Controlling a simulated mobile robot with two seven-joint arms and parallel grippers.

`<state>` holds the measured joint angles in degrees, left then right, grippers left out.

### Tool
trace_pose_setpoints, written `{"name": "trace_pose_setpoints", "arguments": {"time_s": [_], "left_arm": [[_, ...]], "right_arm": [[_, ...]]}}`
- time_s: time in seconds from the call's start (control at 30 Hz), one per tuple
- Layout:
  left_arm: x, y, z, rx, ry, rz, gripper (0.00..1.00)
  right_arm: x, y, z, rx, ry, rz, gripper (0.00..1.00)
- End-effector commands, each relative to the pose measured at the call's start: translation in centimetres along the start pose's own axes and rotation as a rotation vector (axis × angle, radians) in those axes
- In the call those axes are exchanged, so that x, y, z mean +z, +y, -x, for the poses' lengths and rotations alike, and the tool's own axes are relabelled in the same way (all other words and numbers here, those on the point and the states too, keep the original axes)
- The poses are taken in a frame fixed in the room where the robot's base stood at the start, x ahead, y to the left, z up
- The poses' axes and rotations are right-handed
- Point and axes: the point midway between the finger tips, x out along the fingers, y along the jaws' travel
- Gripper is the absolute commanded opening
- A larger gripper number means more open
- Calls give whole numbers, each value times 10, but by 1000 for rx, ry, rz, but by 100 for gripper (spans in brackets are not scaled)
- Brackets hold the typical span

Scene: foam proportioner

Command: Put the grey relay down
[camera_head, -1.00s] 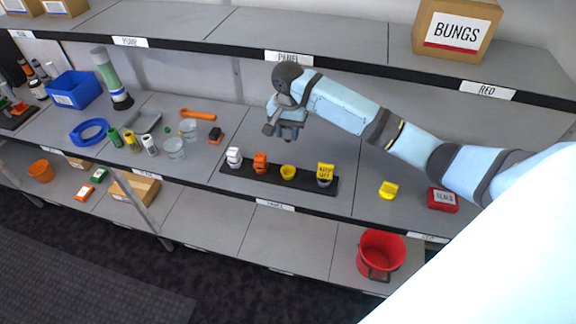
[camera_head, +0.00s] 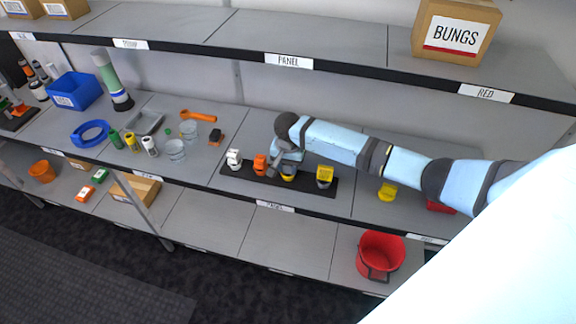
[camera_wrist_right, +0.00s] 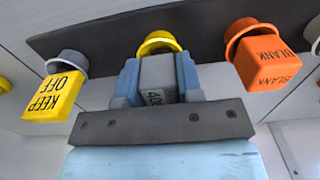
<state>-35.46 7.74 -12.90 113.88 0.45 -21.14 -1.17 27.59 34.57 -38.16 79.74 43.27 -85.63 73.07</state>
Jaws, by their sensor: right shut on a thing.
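My right gripper (camera_wrist_right: 158,88) is shut on the grey relay (camera_wrist_right: 158,72), a small grey block with a printed label between the blue fingers. In the head view my right gripper (camera_head: 286,166) is low over the black strip, and I cannot make out the relay there. A yellow round socket (camera_wrist_right: 157,40) shows just beyond the relay in the wrist view, and partly behind the gripper in the head view (camera_head: 288,178). I cannot tell whether the relay touches it. My left gripper is not in view.
The black strip (camera_head: 310,189) also carries a white piece (camera_head: 234,157), an orange BLANK block (camera_wrist_right: 264,60) and a yellow KEEP OFF block (camera_wrist_right: 53,96), close on both sides of the gripper. Bare shelf (camera_head: 345,208) lies right of the strip. The upper shelf edge (camera_head: 220,55) overhangs behind.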

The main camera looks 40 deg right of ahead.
Motion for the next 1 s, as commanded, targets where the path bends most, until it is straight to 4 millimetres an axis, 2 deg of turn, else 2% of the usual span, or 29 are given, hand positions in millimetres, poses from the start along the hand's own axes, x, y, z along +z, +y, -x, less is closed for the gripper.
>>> {"name": "trace_pose_setpoints", "arguments": {"time_s": [0.17, 0.2, 0.3, 0.57, 0.67, 0.77, 1.0], "left_arm": [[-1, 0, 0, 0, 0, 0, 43], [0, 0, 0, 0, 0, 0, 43], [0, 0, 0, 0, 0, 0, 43], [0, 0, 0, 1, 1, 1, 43], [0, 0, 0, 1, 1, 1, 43], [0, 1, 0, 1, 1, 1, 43], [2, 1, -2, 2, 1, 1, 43]], "right_arm": [[0, 0, -1, 0, -1, 0, 6], [0, 0, -1, 0, 0, -1, 40], [0, 0, -1, 0, 0, 0, 59], [0, 0, 0, 0, 0, 0, 59], [0, 0, 6, -1, 0, 1, 59], [0, -1, 20, -2, 0, 1, 59], [-1, -1, 72, -3, 1, 1, 59]]}}
